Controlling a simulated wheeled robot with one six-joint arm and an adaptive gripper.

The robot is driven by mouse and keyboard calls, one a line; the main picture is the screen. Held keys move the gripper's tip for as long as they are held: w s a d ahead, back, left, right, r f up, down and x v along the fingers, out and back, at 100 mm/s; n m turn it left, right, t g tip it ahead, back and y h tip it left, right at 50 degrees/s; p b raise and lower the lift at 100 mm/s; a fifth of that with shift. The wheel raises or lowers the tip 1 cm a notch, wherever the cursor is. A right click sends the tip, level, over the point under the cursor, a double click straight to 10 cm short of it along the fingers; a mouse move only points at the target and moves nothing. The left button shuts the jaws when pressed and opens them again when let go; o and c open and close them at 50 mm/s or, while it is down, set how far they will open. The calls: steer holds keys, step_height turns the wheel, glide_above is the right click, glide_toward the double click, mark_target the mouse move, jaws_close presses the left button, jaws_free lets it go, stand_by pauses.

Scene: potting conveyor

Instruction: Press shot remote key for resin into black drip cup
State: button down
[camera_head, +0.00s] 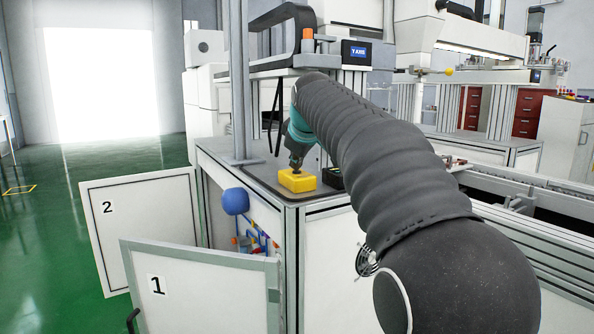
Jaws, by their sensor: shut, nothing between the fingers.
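A yellow box-shaped remote (297,182) lies on the dark mat near the front corner of the workbench. My gripper (296,167) points down directly over it, its fingers shut and empty. The fingertips appear to be at the top of the remote; I cannot tell whether they touch a key, as the keys are too small or hidden. A black object (333,179) sits just right of the remote, partly hidden behind my arm. I cannot tell whether it is the drip cup. No resin is visible.
Two open cabinet doors, marked 2 (140,225) and 1 (200,289), stick out at the lower left. A conveyor (520,204) runs at the right.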

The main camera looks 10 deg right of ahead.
mark_target(297, 172)
steer(key=shift+r+p, duration=0.85)
steer(key=shift+p, duration=0.15)
step_height(297, 172, up, 3)
steer(key=p, duration=0.3)
steer(key=shift+r, duration=1)
steer(key=s+f+m+g, duration=0.1)
steer(key=s+f+m, duration=0.2)
steer(key=s+f, duration=0.6)
steer(key=s+f+m+g, duration=0.1)
steer(key=s+f+m, duration=0.2)
steer(key=s+f, duration=0.7)
steer(key=s+f+m+g, duration=0.1)
steer(key=s+f+m, duration=0.2)
steer(key=s+f, duration=0.6)
steer(key=s, duration=1.1)
steer(key=shift+s+f+g, duration=0.15)
steer(key=shift+s+g, duration=0.15)
steer(key=shift+s, duration=0.1)
